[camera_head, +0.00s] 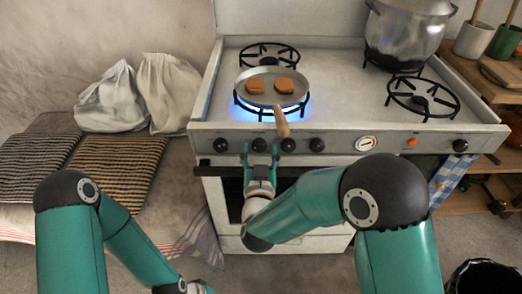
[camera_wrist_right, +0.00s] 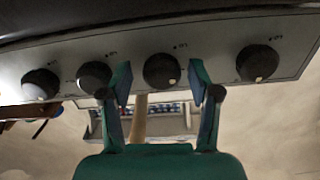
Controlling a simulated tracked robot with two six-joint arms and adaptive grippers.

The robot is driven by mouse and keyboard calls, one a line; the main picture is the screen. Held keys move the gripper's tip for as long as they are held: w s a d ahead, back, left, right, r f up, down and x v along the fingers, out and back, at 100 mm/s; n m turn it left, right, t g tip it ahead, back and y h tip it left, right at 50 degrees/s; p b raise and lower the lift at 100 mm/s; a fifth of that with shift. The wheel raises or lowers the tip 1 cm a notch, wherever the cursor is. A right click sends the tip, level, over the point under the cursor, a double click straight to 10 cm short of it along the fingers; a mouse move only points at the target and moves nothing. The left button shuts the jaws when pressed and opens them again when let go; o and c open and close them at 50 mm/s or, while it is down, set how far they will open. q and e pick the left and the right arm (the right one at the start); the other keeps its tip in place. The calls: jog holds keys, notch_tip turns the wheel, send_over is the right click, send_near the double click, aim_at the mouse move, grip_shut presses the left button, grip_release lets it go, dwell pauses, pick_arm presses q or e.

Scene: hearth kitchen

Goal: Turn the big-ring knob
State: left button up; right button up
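The stove's front panel (camera_head: 340,140) has a row of black knobs. My right gripper (camera_head: 260,154) is at the second knob from the left (camera_head: 259,145). In the right wrist view the fingers (camera_wrist_right: 160,68) stand apart, one on each side of that knob (camera_wrist_right: 161,70), with visible gaps beside it. The knob labels are too small to read, so I cannot tell by label which is the big-ring knob. Blue flame (camera_head: 242,108) burns under a pan (camera_head: 271,88) on the front left ring.
The pan holds two brown pieces, and its wooden handle (camera_head: 281,122) sticks out over the panel. A large pot (camera_head: 405,35) stands at the back right. A dial (camera_head: 366,144) and another knob (camera_head: 460,146) are further right. Cushions and sacks lie left of the stove.

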jog(key=c, duration=0.8)
jog(key=shift+d, duration=0.3)
jog(key=shift+c, duration=0.7)
jog(key=shift+a, duration=0.25)
jog(key=shift+m+b, duration=0.3)
jog(key=shift+b, duration=0.3)
jog(key=m+b, duration=1.1)
jog(key=b, duration=0.5)
jog(key=shift+a+f, duration=0.1)
jog(key=shift+f, duration=0.05)
jog(key=shift+r+m+b, duration=0.2)
jog(key=shift+m+b, duration=0.9)
jog(key=shift+m, duration=0.2)
